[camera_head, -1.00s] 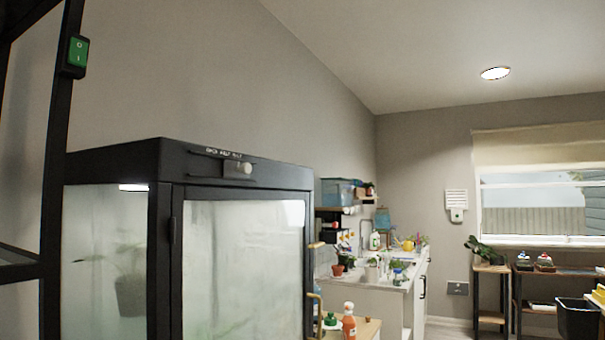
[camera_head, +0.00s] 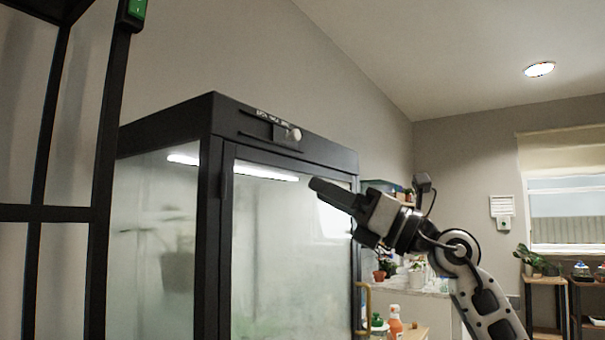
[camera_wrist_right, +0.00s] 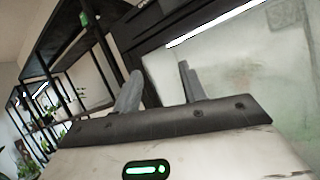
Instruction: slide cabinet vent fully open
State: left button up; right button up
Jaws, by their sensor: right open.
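The cabinet (camera_head: 213,240) is a black-framed glass case with fogged panes. Its vent (camera_head: 262,129) is a dark sliding plate on the top front rail, with a pale round knob (camera_head: 295,134) at the plate's right end. My right gripper (camera_head: 335,208) is open and empty, in front of the glass door, below and right of the knob and apart from it. The right wrist view shows its two fingers (camera_wrist_right: 160,88) spread with nothing between them. The knob is not clear in that view. My left gripper is not in view.
A black shelf frame (camera_head: 103,180) with a green switch (camera_head: 137,8) stands at the left. A brass door handle (camera_head: 362,305) is on the cabinet's right side. An orange spray bottle (camera_head: 395,323) and a counter with plants lie behind my right arm. Space above the cabinet is clear.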

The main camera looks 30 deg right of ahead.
jog(key=s+d+r+t+h, duration=0.2)
jog(key=s+d+r+h, duration=0.2)
jog(key=d+r+h, duration=0.15)
jog(key=p, duration=0.6)
send_near(298, 135)
jog(key=shift+y, duration=0.35)
jog(key=x, duration=0.7)
jog(key=shift+w+r, duration=0.2)
jog(key=shift+w, duration=0.15)
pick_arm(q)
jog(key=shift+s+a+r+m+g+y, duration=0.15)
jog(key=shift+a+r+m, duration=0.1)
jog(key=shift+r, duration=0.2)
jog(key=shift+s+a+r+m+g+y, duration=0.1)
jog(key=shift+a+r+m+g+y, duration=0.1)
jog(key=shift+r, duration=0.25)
pick_arm(e)
jog(key=shift+w+a+r, duration=0.1)
jog(key=shift+w+a, duration=0.15)
jog(key=shift+w, duration=0.35)
